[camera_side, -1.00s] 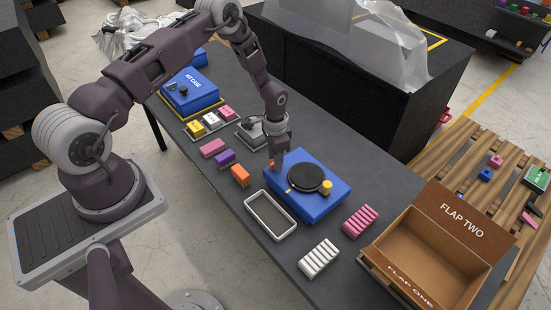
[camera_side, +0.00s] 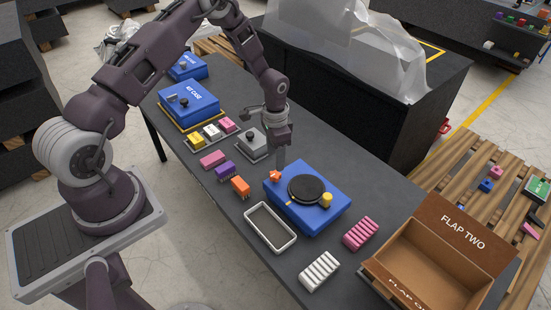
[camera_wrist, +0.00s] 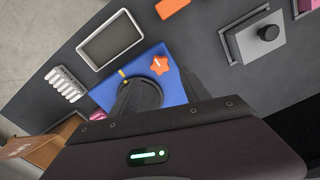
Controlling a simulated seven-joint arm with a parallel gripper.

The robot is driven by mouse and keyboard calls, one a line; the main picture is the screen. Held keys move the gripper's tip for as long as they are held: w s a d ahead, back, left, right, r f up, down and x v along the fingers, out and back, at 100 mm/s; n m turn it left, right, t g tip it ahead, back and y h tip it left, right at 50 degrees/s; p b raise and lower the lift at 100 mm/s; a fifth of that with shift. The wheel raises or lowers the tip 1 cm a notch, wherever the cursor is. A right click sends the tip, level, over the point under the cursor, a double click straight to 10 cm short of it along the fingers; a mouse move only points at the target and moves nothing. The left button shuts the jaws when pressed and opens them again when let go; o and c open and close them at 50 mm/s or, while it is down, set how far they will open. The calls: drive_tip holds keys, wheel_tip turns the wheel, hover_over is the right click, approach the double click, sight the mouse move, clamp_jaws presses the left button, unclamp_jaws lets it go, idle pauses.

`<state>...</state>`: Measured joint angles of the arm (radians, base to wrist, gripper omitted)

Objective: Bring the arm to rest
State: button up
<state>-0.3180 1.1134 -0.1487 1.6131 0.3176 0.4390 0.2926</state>
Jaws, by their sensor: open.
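My gripper (camera_side: 281,158) is above the table near the upper left edge of a blue case (camera_side: 320,215). It is open, with nothing seen between its fingers, and apart from the case. The case carries a round black disc (camera_side: 307,190), a yellow knob (camera_side: 327,199) and an orange star-shaped knob (camera_side: 275,175). In the wrist view the blue case (camera_wrist: 181,88) lies beyond my fingers, which cover part of the black disc. The orange star knob (camera_wrist: 160,66) shows clear of them.
An empty grey-rimmed tray (camera_side: 250,212), white block (camera_side: 319,271), pink block (camera_side: 360,234) and orange block (camera_side: 240,187) lie around the case. A grey plate with a black knob (camera_side: 252,140) is behind. An open cardboard box (camera_side: 455,235) stands at right.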

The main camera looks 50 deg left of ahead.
drive_tip(key=s+d+r+n+t+y, duration=0.1)
drive_tip(key=s+d+r, duration=0.15)
drive_tip(key=r, duration=1.15)
drive_tip(key=s+d+r+n+t, duration=0.15)
drive_tip(key=s+r, duration=0.25)
drive_tip(key=r, duration=1)
drive_tip(key=s+d+r+t, duration=0.1)
drive_tip(key=s+d+r, duration=0.2)
drive_tip(key=s, duration=0.7)
drive_tip(key=s+d+r+n+t+h, duration=0.1)
drive_tip(key=s+r, duration=0.4)
drive_tip(key=s, duration=0.6)
drive_tip(key=shift+s+d+t, duration=0.15)
drive_tip(key=shift+d+t, duration=0.4)
drive_tip(key=shift+d, duration=0.4)
